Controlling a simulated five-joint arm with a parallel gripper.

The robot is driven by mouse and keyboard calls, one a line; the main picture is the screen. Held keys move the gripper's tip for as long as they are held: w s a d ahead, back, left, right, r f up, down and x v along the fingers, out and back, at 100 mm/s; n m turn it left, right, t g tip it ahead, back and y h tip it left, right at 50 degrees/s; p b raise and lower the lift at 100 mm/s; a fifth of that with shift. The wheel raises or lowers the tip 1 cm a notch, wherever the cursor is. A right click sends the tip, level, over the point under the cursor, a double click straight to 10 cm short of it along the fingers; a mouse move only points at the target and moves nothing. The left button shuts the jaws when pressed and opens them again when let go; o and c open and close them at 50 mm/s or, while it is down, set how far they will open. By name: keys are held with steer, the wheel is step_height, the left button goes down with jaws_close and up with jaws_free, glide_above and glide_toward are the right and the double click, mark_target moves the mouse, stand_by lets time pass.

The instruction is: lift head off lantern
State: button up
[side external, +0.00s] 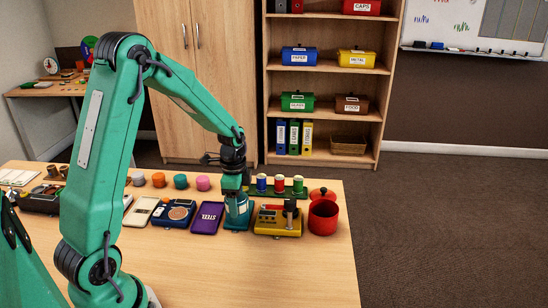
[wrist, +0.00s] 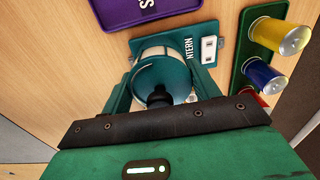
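The lantern has a round teal head (wrist: 162,76) with a dark knob on top and a pale body partly visible beneath it. It stands on a teal base plate (wrist: 203,42) marked "NTERN" in the wrist view; the rest of the word is hidden. In the side view the lantern (side external: 238,216) stands on the table below my wrist. My gripper (wrist: 162,88) is over the lantern, with a finger on either side of the head, very close to it. I cannot tell whether the fingers touch it. The head appears seated on the body.
A purple tray (side external: 207,218) lies left of the lantern. A yellow box with a red lever (side external: 278,222) and a red pot (side external: 323,217) stand to its right. A green rack (wrist: 250,45) with coloured cylinders stands close behind. Bare tabletop (side external: 250,265) lies in front.

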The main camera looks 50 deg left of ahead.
steer(key=shift+r, duration=0.1)
stand_by(0.3)
steer(key=shift+r, duration=0.8)
step_height(320, 180, up, 2)
steer(key=shift+r, duration=0.2)
steer(key=d+r, duration=0.2)
steer(key=d, duration=0.1)
steer(key=s+d+r, duration=0.1)
steer(key=d+r, duration=0.1)
steer(key=d, duration=0.2)
steer(key=s+d+r, duration=0.1)
steer(key=d+r, duration=0.1)
steer(key=d, duration=0.2)
steer(key=shift+s+d+r, duration=0.2)
steer(key=shift+d+r, duration=0.05)
steer(key=shift+r, duration=0.15)
steer(key=shift+w+a, duration=0.1)
